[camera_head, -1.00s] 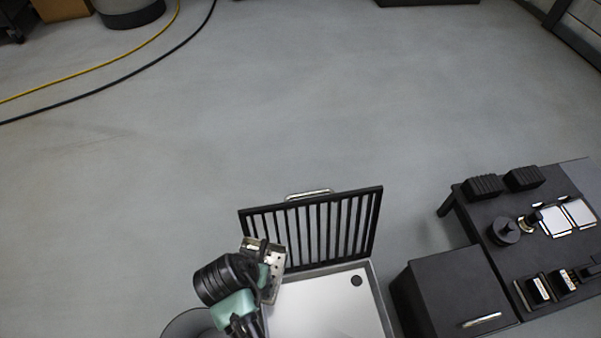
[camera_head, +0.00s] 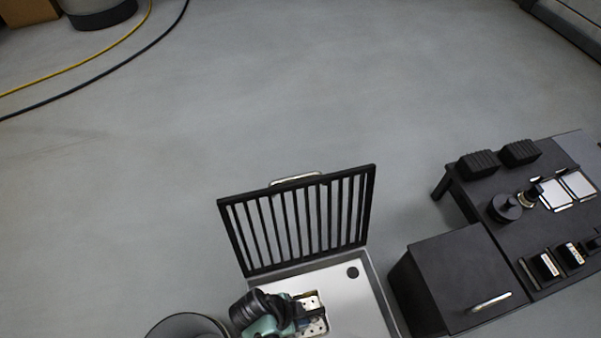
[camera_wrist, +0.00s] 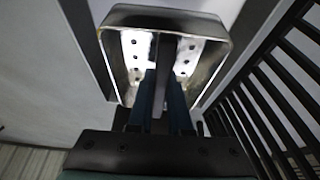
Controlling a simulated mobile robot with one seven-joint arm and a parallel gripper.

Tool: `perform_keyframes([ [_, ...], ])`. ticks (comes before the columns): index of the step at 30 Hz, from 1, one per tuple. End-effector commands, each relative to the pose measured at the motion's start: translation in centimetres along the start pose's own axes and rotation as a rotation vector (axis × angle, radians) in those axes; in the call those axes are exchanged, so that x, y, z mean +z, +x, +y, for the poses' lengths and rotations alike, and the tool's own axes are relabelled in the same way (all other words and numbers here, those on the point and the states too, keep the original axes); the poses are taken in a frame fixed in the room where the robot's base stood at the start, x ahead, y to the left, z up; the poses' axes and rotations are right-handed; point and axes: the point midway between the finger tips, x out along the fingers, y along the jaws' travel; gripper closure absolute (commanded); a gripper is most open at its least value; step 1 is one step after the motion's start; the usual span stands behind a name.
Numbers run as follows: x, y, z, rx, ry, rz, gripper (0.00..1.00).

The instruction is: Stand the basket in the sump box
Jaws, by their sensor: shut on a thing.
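The basket (camera_head: 314,318) is a small bright metal box with holes in its walls. My gripper (camera_wrist: 162,95) is shut on it, with the fingers at a divider in its middle in the wrist view (camera_wrist: 133,45). The sump box (camera_head: 382,300) is a grey-rimmed box with a pale floor and a dark round spot at its far right. Its black barred grate (camera_head: 300,222) stands raised at the far edge. The basket is over or inside the sump box, left of its middle. I cannot tell whether it touches the floor. My wrist hides part of the box.
A black cabinet (camera_head: 455,275) with a metal handle stands close to the right of the sump box. A black bench (camera_head: 520,235) beyond it holds black blocks, round parts and white pads. A round bin (camera_head: 188,326) stands at the lower left.

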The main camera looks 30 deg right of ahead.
Motion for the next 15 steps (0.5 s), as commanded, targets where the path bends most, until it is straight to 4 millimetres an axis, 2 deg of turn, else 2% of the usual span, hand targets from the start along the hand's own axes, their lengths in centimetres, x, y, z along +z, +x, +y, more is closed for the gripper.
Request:
perform_keyframes([
  [15, 2.0, 4.9, 0.0, -0.001, -0.002, 0.000, 1.00],
])
